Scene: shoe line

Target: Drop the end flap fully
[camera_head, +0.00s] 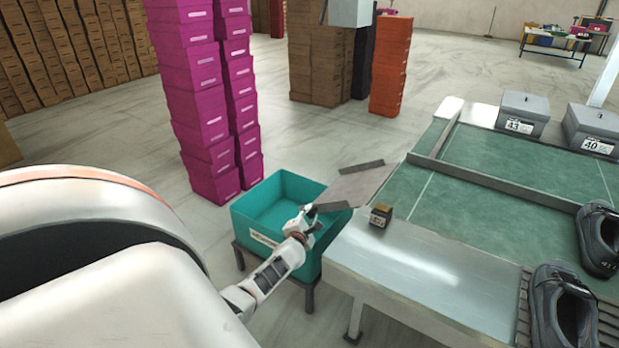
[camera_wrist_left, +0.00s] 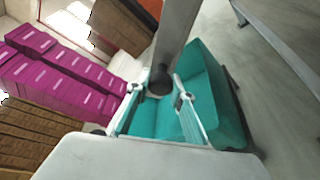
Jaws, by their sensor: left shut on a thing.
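The end flap (camera_head: 352,188) is a flat grey-brown plate with dark strips on two edges, at the left end of the green line. It sticks out over part of the teal bin (camera_head: 240,222) and is not hanging straight down. My left gripper (camera_head: 308,214) is shut on the flap's outer edge, above the bin. In the left wrist view the flap (camera_wrist_left: 181,28) is a narrow grey strip, seen nearly edge-on, running down to my left gripper (camera_wrist_left: 158,92). The teal bin (camera_wrist_left: 208,85) shows behind the fingers. My right gripper is not in view.
A small dark box (camera_head: 381,215) stands on the metal table end (camera_head: 420,260) near the flap. Two dark shoes (camera_head: 562,310) and grey lidded boxes (camera_head: 522,111) are on the right. Magenta box stacks (camera_head: 205,110) rise behind the bin.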

